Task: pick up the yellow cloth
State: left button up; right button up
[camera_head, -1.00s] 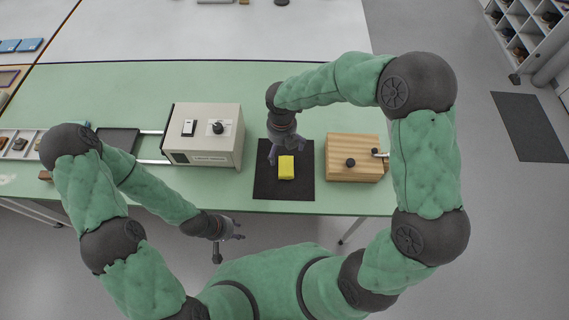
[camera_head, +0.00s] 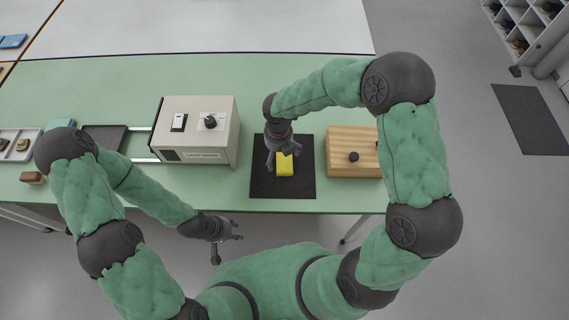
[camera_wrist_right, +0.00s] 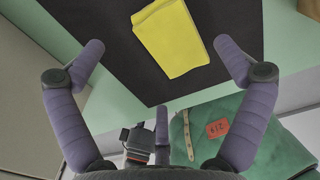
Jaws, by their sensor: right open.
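The yellow cloth (camera_head: 284,165) lies folded on the black mat (camera_head: 264,186) in the head view. It also shows in the right wrist view (camera_wrist_right: 170,38), at the top, just beyond the fingers and not between them. My right gripper (camera_head: 284,156) is above the far edge of the cloth. In the wrist view its purple fingers (camera_wrist_right: 160,62) are spread apart and empty. My left gripper (camera_head: 234,230) hangs in front of the table's near edge, away from the cloth. Its fingers are too small to judge.
A beige box with a black knob (camera_head: 197,130) stands left of the mat. A wooden block (camera_head: 352,140) with a black knob stands to the right. A dark tray (camera_head: 103,138) and a white sorting tray (camera_head: 18,144) lie further left. The table (camera_head: 290,75) is clear behind the mat.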

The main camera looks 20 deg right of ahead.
aim_at(281, 161)
jog(key=f, duration=0.1)
jog(key=f+b, duration=0.2)
jog(key=f, duration=0.1)
jog(key=shift+s+d, duration=0.15)
jog(key=shift+d, duration=0.1)
jog(key=shift+f+b, duration=0.35)
jog(key=shift+f, duration=0.2)
jog(key=shift+r, duration=0.1)
jog(key=c, duration=1)
